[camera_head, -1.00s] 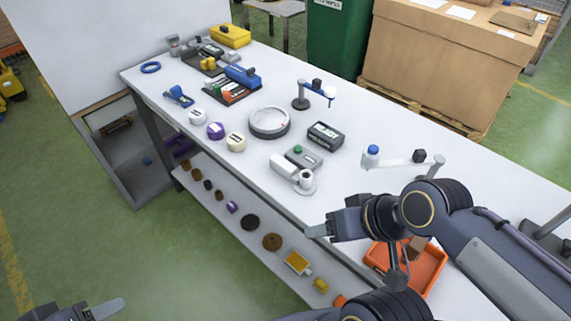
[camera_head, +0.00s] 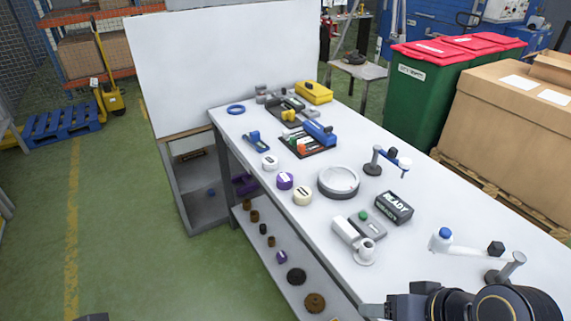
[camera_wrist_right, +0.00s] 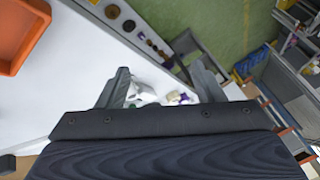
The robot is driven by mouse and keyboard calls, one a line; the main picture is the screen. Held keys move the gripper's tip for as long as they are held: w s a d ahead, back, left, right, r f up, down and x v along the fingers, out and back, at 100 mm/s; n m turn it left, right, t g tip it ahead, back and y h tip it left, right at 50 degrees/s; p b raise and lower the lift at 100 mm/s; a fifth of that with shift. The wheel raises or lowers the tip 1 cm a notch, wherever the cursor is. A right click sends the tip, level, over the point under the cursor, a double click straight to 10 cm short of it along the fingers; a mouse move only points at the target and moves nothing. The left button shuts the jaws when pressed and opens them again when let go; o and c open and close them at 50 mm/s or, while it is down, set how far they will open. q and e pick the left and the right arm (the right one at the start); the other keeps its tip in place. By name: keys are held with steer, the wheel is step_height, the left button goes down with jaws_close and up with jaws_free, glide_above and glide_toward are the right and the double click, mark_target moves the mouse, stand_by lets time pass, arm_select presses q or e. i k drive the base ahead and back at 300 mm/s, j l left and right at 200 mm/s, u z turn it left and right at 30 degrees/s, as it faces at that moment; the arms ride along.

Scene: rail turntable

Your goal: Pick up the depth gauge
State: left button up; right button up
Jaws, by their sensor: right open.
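A small blue tool with a dark flat part (camera_head: 257,141) lies on the white table near its left edge; it may be the depth gauge, but it is too small to be sure. My right gripper (camera_head: 372,311) is at the bottom of the head view, at the table's near end, far from that tool. In the right wrist view its two fingers (camera_wrist_right: 163,88) stand apart with nothing held between them. Blurred white and purple items show beyond the fingers. Only a dark sliver of my left arm (camera_head: 92,317) shows at the bottom left; its fingers are hidden.
On the table (camera_head: 290,218) stand a round grey turntable (camera_head: 338,181), white (camera_head: 270,162), purple (camera_head: 285,181) and cream (camera_head: 302,195) pucks, a READY box (camera_head: 394,207), a small stand (camera_head: 374,163) and a tool tray (camera_head: 307,147). A blue ring (camera_head: 236,109) lies beyond. An orange bin (camera_wrist_right: 20,35) shows in the wrist view.

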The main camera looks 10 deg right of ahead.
mark_target(252, 138)
steer(key=i+j+z, duration=0.25)
steer(key=i+j, duration=0.75)
steer(key=i, duration=0.15)
steer(key=i+j+z, duration=0.3)
steer(key=i+j, duration=0.75)
steer(key=j, duration=0.15)
